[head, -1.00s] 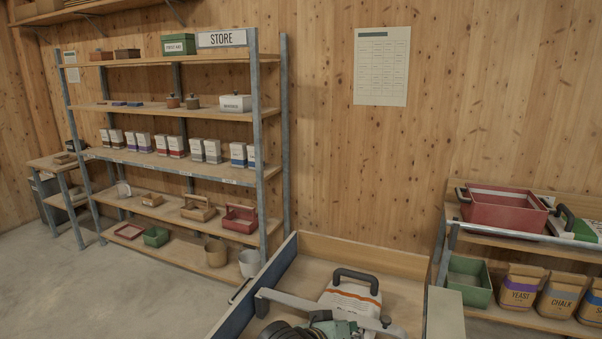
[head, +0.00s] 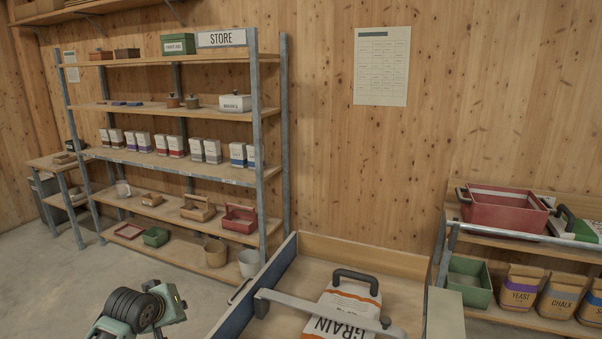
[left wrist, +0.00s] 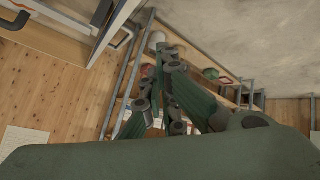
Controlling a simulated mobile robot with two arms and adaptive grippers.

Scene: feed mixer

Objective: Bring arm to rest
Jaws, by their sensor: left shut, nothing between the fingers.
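My left arm shows in the head view at the bottom, as a green and black ribbed piece over the floor, left of the wooden cart. The fingers of its gripper are not clear there. In the left wrist view my left gripper (left wrist: 170,62) has its green and dark fingers drawn together, with nothing held between them. The store shelf (left wrist: 128,97) shows behind the fingers. My right gripper is in neither view.
A wooden cart (head: 402,262) holds a white GRAIN sack (head: 343,305), with a grey bar (head: 325,312) above it. The store shelf (head: 180,174) stands behind left. A low rack (head: 448,243) with a red crate (head: 503,212) stands right. Bare floor (head: 50,280) lies left.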

